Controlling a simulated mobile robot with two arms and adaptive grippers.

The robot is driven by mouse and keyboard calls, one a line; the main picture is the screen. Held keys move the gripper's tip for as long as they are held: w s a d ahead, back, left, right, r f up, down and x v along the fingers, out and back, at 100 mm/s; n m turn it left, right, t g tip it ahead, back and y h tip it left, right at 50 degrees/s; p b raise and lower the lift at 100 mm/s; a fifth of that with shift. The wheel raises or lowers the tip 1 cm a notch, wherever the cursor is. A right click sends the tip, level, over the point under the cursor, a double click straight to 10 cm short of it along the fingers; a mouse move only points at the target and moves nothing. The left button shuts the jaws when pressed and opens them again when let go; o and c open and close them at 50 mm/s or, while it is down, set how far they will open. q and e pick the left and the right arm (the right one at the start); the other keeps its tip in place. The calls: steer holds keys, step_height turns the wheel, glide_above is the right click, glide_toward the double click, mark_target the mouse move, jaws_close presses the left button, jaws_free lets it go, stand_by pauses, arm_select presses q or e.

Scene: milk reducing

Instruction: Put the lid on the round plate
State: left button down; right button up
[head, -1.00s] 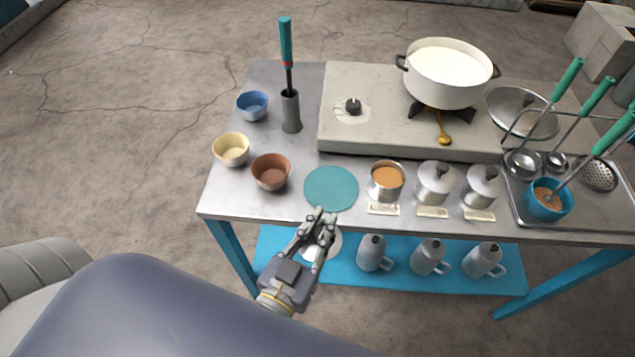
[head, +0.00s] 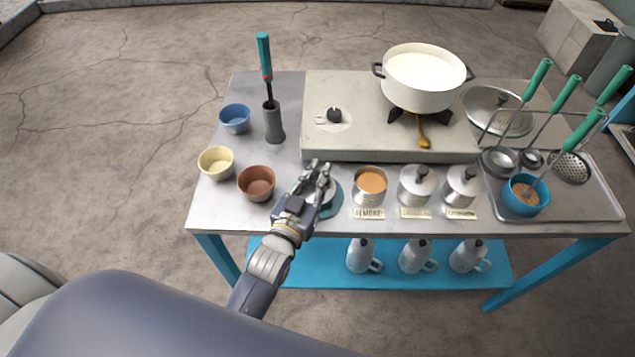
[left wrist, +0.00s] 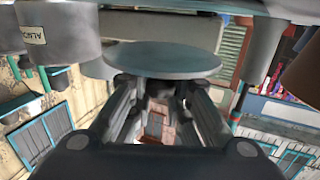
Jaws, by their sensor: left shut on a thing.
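The round teal plate (head: 335,208) lies on the table left of the open almond jar (head: 370,182). My left gripper (head: 321,172) is over the plate and covers much of it. It is shut on the small grey metal lid (head: 329,192), partly hidden by the fingers. My right gripper is not in view.
A brown bowl (head: 257,183) stands close left of the gripper. Two lidded jars (head: 417,184) stand right of the almond jar. The stove (head: 350,145) with a white pot (head: 422,80) is behind. Ladles and a blue cup (head: 525,195) are at the right.

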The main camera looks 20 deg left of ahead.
arm_select(q)
step_height(320, 180, down, 3)
steer(key=shift+s, duration=0.1)
steer(key=shift+f, duration=0.2)
steer(key=c, duration=1.4)
jaws_free()
steer(key=shift+r, duration=0.15)
